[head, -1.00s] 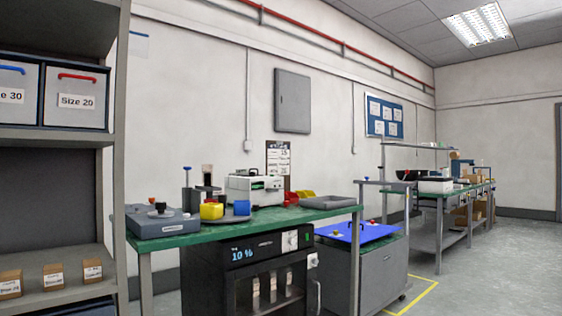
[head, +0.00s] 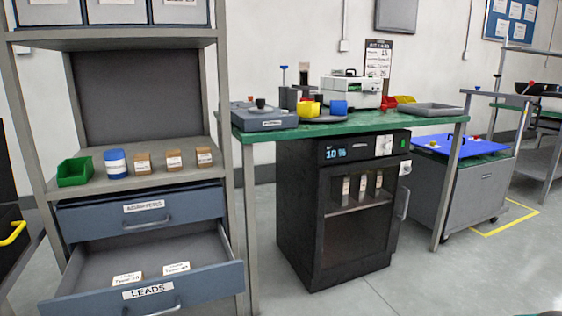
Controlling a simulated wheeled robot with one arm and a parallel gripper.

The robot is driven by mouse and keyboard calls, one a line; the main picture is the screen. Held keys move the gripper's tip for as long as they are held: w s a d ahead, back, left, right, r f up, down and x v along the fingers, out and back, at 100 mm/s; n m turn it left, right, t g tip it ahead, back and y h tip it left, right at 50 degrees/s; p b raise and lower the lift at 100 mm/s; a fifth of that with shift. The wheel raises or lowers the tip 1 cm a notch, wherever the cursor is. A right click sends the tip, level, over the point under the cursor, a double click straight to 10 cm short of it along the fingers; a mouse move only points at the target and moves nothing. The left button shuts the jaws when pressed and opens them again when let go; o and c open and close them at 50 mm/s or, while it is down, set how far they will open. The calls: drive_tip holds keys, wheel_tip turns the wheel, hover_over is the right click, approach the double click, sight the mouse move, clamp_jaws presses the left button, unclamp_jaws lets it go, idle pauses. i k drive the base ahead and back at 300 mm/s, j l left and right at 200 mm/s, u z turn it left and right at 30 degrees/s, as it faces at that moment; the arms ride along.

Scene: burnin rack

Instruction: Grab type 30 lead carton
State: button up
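The open lower drawer (head: 140,293) of the grey shelf rack is marked LEADS. Two small cartons with white labels lie in it: a left lead carton (head: 127,277) and a right lead carton (head: 176,268). Their label print is too small to read surely, so I cannot tell which one is type 30. My gripper is not in view.
Above is a shut drawer (head: 140,208) marked ADAPTERS. A green-topped bench (head: 350,127) with a black oven (head: 345,235) stands right. Floor in front is clear.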

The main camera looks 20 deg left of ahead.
sight(138, 276)
drive_tip(key=u, duration=1.3)
drive_tip(key=i+u, duration=0.45)
